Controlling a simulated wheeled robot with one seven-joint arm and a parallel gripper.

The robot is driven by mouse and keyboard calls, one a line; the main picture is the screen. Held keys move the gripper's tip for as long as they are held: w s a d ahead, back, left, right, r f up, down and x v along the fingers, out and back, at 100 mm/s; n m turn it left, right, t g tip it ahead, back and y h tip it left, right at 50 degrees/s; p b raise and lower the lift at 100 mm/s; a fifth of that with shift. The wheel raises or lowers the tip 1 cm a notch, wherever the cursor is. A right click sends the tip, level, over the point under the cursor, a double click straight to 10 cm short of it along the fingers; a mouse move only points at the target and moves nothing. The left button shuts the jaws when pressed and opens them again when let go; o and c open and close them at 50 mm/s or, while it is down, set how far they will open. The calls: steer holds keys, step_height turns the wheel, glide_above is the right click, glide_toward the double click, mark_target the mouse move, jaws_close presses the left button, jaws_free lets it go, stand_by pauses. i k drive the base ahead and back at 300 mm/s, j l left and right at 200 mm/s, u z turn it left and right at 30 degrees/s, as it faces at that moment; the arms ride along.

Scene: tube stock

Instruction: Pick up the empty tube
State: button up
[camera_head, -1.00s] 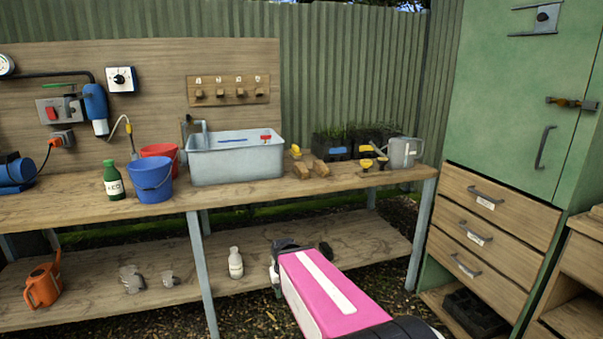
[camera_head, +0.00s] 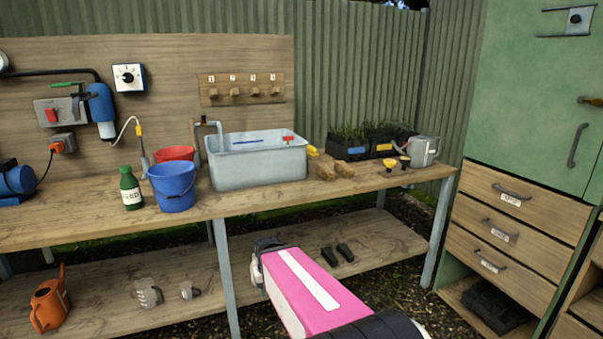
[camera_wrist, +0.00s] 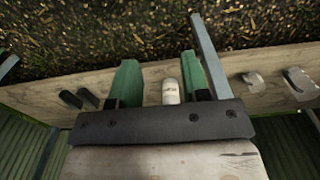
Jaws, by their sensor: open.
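No object in view can be told for sure as the empty tube. Two small dark, narrow things lie on the lower shelf (camera_head: 388,233) right of my arm. They also show left of my fingers in the wrist view (camera_wrist: 79,98), and could be tubes, but I cannot tell. My gripper (camera_wrist: 159,62) is open with green fingers, empty, over the shelf. A white bottle (camera_wrist: 171,92) shows between the fingers, nearer the right one, apparently beyond them. In the head view my pink arm hides the bottle and most of my gripper.
The bench (camera_head: 270,203) above holds a grey tub (camera_head: 257,172), a blue bucket (camera_head: 174,188), a green bottle (camera_head: 130,189), seedling trays (camera_head: 350,148) and a watering can (camera_head: 422,151). An orange can (camera_head: 49,301) stands lower left. A bench leg (camera_head: 226,280) is beside my gripper.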

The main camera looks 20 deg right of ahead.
mark_target(323, 171)
steer(key=i+j+z, duration=0.1)
steer(key=z, duration=0.3)
steer(key=j+z, duration=0.6)
steer(key=z, duration=0.15)
